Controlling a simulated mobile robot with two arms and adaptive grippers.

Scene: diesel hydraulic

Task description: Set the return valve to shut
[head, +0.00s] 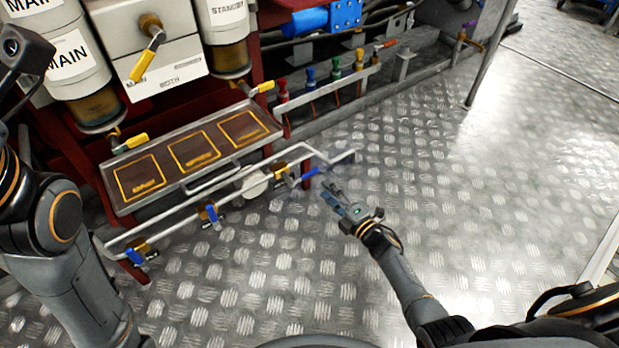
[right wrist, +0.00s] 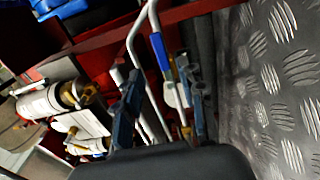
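A blue-handled valve (head: 310,174) sits at the right end of the white pipes, low in front of the red frame. Its blue handle (right wrist: 160,52) shows between and beyond my fingers in the right wrist view. Two more blue-handled valves, a middle one (head: 212,214) and a left one (head: 135,256), sit along the lower pipe. I cannot read a label saying which is the return valve. My right gripper (head: 331,191) is open and empty, just right of and below the nearest blue handle, apart from it. My left gripper is out of view.
A tray with three yellow-outlined squares (head: 190,186) lies above the pipes. Yellow-handled valves (head: 142,66) hang under the tanks. Several coloured-handle valves (head: 335,68) line a rail behind. The tread-plate floor (head: 440,170) is clear to the right.

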